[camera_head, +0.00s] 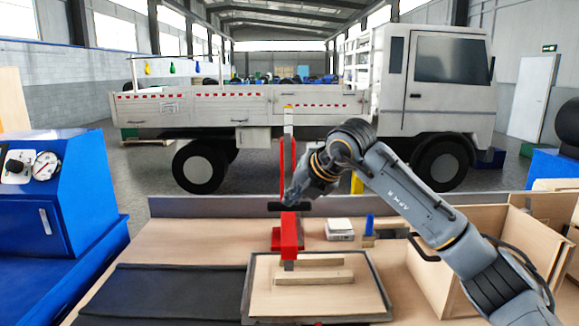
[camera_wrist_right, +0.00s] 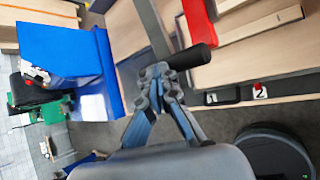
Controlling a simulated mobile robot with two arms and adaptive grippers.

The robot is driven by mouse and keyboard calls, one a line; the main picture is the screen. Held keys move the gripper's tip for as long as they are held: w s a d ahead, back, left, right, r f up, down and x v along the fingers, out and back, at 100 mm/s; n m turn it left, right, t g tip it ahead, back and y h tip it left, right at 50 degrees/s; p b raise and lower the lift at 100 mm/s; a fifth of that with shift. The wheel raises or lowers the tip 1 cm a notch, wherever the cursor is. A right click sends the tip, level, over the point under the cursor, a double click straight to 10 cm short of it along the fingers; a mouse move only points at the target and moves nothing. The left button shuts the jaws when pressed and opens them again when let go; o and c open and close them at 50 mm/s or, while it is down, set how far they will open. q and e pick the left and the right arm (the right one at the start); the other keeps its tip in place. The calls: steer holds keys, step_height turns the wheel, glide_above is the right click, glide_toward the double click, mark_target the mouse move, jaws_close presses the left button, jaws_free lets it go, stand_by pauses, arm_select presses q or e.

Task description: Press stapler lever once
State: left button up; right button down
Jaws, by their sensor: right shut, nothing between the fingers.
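The red stapler (camera_head: 290,237) stands on the bench behind a framed board, with its front end over the board. Its lever has a black crossbar handle (camera_head: 273,206), which also shows in the right wrist view (camera_wrist_right: 195,56). My right gripper (camera_head: 294,196) is shut and empty, right at the handle and pointing down. In the right wrist view its closed fingertips (camera_wrist_right: 158,73) lie beside the handle's near end; I cannot tell whether they touch it. Part of the red stapler (camera_wrist_right: 198,20) shows beyond. My left gripper is not in view.
Two wooden strips (camera_head: 314,277) lie on the framed board (camera_head: 345,299). A small scale (camera_head: 339,229) and a blue item (camera_head: 369,225) stand right of the stapler. A wooden crate (camera_head: 522,250) is at right, a black mat (camera_head: 165,292) at left. A blue cabinet (camera_head: 92,190) stands farther left.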

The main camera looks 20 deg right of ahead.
step_height(320, 180, down, 6)
steer(key=b, duration=0.4)
steer(key=shift+b, duration=0.35)
stand_by(4.0)
steer(key=shift+f+b, duration=0.35)
steer(key=shift+f, duration=0.15)
steer(key=shift+w+d+f, duration=0.1)
steer(key=shift+f, duration=0.15)
steer(key=shift+f+b, duration=0.45)
steer(key=shift+b, duration=0.1)
stand_by(0.5)
steer(key=shift+f, duration=0.25)
steer(key=shift+f+b, duration=0.4)
steer(key=shift+b, duration=0.1)
stand_by(0.4)
